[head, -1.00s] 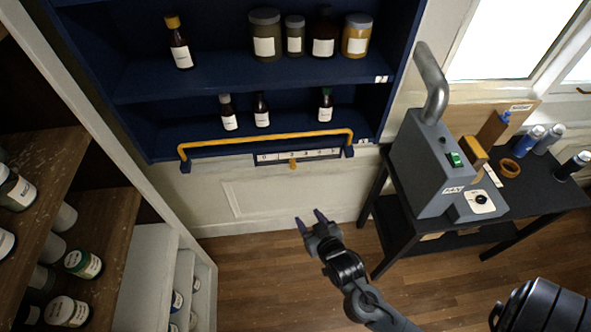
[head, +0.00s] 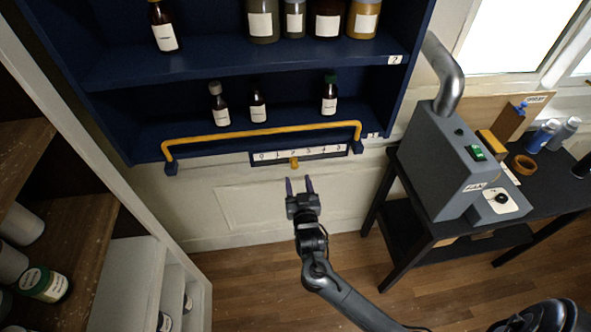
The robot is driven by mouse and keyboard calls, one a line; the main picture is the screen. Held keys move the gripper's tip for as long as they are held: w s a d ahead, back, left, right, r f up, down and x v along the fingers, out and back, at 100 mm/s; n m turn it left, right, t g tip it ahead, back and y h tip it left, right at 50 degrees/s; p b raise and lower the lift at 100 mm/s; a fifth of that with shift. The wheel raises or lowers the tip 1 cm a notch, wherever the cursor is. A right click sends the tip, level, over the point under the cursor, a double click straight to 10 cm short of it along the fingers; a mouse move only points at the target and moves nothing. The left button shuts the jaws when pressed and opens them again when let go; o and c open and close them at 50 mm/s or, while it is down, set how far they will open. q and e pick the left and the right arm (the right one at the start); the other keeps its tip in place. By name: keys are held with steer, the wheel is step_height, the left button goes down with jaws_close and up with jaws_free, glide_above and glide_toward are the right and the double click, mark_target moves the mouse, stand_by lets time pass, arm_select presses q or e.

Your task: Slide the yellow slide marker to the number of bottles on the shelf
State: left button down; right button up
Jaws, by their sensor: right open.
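The yellow slide marker (head: 294,163) hangs from the numbered scale (head: 322,152) below the navy shelf unit, near the middle of the strip, about under the 2; the small digits are hard to read. Three dark bottles with white labels stand on the lower shelf: left bottle (head: 219,104), middle bottle (head: 257,106) and right bottle (head: 329,95). The upper shelf holds one bottle (head: 163,27) and several jars, cut by the top edge. My right gripper (head: 299,186) is open and empty, fingers pointing up, just below the marker and apparently apart from it. My left gripper is not in view.
A yellow rail (head: 262,133) runs along the front of the lower shelf, above the scale. A grey machine (head: 441,163) with a pipe stands on a black table (head: 512,227) at right. An open cabinet with jars is at left. Wall below the scale is clear.

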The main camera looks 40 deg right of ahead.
mark_target(295, 167)
steer(key=shift+x, duration=2.85)
steer(key=shift+c, duration=0.4)
jaws_close()
